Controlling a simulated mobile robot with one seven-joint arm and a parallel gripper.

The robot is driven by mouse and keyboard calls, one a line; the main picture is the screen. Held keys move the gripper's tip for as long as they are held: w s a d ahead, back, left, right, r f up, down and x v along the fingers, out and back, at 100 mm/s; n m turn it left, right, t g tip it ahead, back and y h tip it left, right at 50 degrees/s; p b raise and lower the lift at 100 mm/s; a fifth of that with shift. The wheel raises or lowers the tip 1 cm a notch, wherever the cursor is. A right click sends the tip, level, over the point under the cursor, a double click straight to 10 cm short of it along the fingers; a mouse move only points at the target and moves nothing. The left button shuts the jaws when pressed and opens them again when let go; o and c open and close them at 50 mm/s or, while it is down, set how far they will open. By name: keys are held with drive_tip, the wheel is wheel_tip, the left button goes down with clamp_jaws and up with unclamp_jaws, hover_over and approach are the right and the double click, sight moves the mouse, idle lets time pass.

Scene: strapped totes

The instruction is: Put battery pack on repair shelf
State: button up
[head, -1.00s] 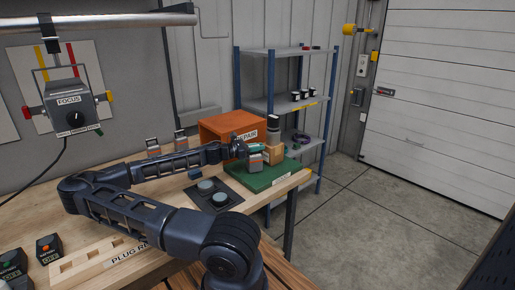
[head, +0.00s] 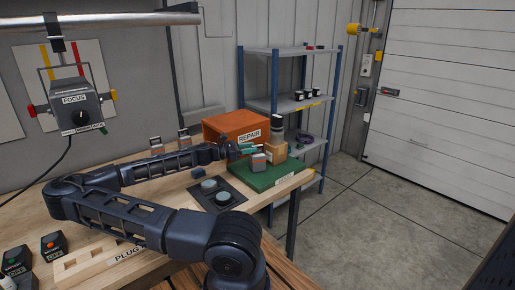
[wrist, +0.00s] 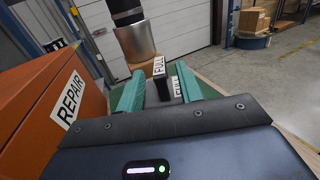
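The box also fills the left of the wrist view (wrist: 45,75). I cannot tell whether the fingers touch anything.
A dark plate with round pads (head: 210,187) lies in front of my arm. A blue-posted rack (head: 289,104) stands beyond the bench.

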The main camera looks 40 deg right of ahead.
drive_tip(key=shift+o, duration=0.4)
drive_tip(key=v, duration=0.6)
drive_tip(key=shift+w+a, duration=0.15)
drive_tip(key=shift+a, duration=0.1)
drive_tip(key=s+a+m+g+y, duration=0.1)
drive_tip(key=s+a+g, duration=0.3)
drive_tip(key=s+a, duration=0.2)
drive_tip(key=a+r+n+t+h, duration=0.1)
drive_tip(key=a+r+n+h, duration=0.1)
drive_tip(key=a+r+h, duration=0.35)
drive_tip(key=w+d+f+m+t+y, duration=0.1)
drive_tip(key=w+d+f+t+y, duration=0.35)
drive_tip(key=d, duration=0.65)
drive_tip(key=shift+g, duration=0.75)
drive_tip(key=shift+w+d+f+x, duration=0.1)
drive_tip(key=shift+w+f+x, duration=0.15)
drive_tip(key=shift+x, duration=1.45)
drive_tip(key=shift+w+d+f+x, duration=0.1)
drive_tip(key=shift+w+f+x, duration=0.1)
drive_tip(key=shift+x, duration=1.5)
drive_tip(key=shift+w+d+f+x, duration=0.1)
drive_tip(key=shift+w+f+x, duration=0.15)
drive_tip(key=shift+x, duration=1.45)
clamp_jaws()
